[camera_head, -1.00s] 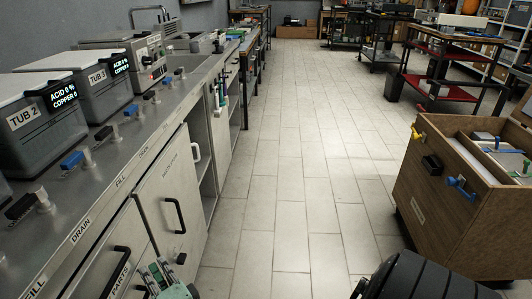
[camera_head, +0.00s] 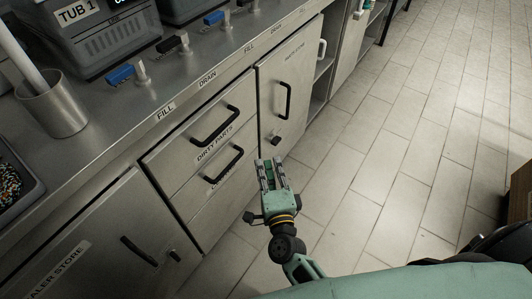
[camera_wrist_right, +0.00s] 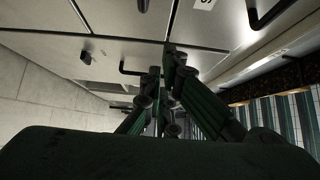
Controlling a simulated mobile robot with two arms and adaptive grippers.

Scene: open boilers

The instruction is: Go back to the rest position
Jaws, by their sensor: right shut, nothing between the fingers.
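My right gripper (camera_head: 273,172) is in the middle of the head view, in front of the cabinet doors and drawers. It is shut and empty, and its wrist and arm come up from the bottom of the picture. In the right wrist view the fingers (camera_wrist_right: 168,62) are together, with pale cabinet fronts and dark handles beyond them. I cannot tell the exact gap to the cabinet. My left gripper does not show.
The steel counter (camera_head: 105,130) carries Tub 1 (camera_head: 105,38), a metal cup (camera_head: 52,108) and a row of valves. Below are a drawer labelled dirty parts (camera_head: 190,150) and a cabinet door (camera_head: 305,75) with protruding handles. Open tiled floor (camera_head: 400,150) lies to the right.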

